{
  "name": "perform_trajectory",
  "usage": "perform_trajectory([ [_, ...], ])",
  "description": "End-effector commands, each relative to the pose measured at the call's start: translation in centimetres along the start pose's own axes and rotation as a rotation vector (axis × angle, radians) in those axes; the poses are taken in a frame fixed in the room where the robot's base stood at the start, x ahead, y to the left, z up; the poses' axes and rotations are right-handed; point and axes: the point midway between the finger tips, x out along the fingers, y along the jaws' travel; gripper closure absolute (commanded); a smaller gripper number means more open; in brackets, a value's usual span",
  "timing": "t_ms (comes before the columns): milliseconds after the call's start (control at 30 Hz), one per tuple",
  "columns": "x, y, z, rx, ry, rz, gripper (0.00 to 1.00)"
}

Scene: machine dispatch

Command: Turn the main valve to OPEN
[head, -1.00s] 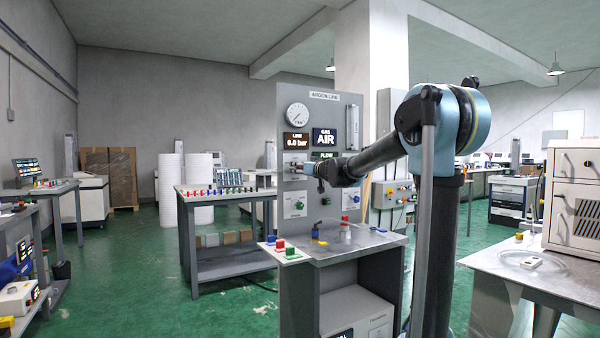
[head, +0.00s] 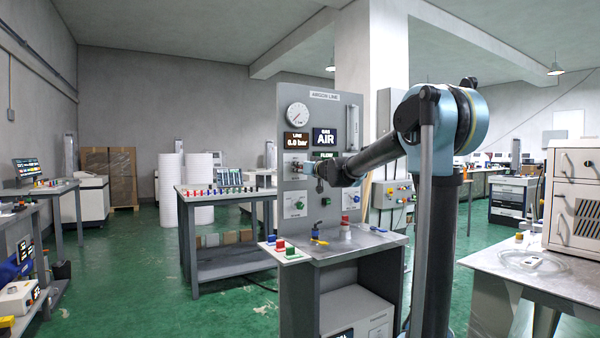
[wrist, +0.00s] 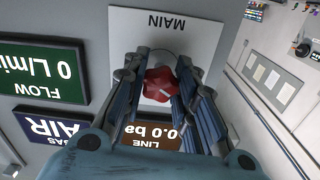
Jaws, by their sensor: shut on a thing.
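The main valve is a red lobed knob (wrist: 162,84) on a white plate marked MAIN (wrist: 188,28), shown upside down in the wrist view. A short pale mark runs slantwise on the knob. My gripper (wrist: 160,84) has its fingers on both sides of the knob and is shut on it. In the head view my gripper (head: 299,168) is at the left of the grey ARGON LINE panel (head: 345,103), below the LINE display. There the knob is too small to make out. No OPEN mark is readable.
The LINE display (head: 297,141) reads 0.0 bar and the GAS display (head: 325,138) reads AIR. In the wrist view the FLOW display (wrist: 42,70) reads 0 L/min. Small coloured parts lie on the bench (head: 355,245) below. A round gauge (head: 298,114) sits above.

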Motion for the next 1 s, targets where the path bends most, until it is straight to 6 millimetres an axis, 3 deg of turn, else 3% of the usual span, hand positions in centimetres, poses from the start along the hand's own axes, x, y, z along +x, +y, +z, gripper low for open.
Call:
perform_trajectory([
  [267,0.0,0.17,-0.02,0.174,0.001,0.003,0.98],
  [1000,-0.02,0.35,0.03,0.873,0.003,0.005,0.98],
])
